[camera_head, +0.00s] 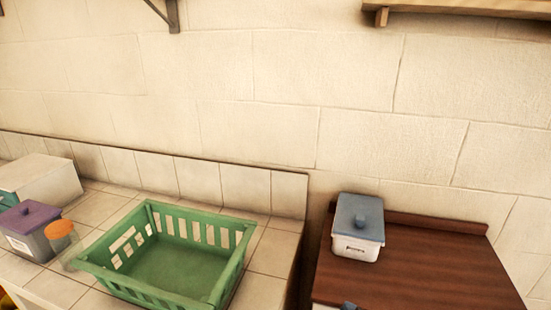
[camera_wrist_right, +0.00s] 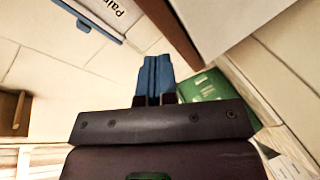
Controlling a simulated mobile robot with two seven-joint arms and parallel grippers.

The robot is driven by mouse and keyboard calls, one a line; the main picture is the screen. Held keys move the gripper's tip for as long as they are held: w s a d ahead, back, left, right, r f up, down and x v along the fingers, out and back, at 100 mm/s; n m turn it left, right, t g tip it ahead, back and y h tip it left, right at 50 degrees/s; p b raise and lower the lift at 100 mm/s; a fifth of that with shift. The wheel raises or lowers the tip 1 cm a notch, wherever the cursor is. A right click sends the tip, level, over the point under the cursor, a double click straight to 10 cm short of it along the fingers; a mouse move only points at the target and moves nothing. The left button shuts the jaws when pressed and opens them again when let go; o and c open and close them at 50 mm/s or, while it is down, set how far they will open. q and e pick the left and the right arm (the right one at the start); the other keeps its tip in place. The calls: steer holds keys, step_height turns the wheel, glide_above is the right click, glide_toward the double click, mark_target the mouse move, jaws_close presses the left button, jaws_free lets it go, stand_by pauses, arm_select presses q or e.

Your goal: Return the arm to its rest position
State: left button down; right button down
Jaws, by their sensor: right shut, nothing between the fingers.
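The rest of my right arm is out of the head view. My left gripper is not in view.
A white container with a blue lid (camera_head: 358,228) stands on the wooden top (camera_head: 430,265). An empty green basket (camera_head: 175,265) sits on the tiled counter (camera_head: 275,248). Left are a purple-lidded container (camera_head: 30,230), an orange-lidded jar (camera_head: 60,232) and a pale box (camera_head: 45,178).

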steer(key=s+d+f+m+g, duration=0.1)
steer(key=s+d+f+m, duration=0.4)
steer(key=s, duration=0.3)
steer(key=s+d+f+m+g, duration=0.2)
steer(key=s+d+f+m, duration=0.3)
steer(key=s, duration=0.3)
steer(key=shift+s+d+f+m, duration=0.2)
steer(key=shift+d+m, duration=0.3)
steer(key=shift+m, duration=0.4)
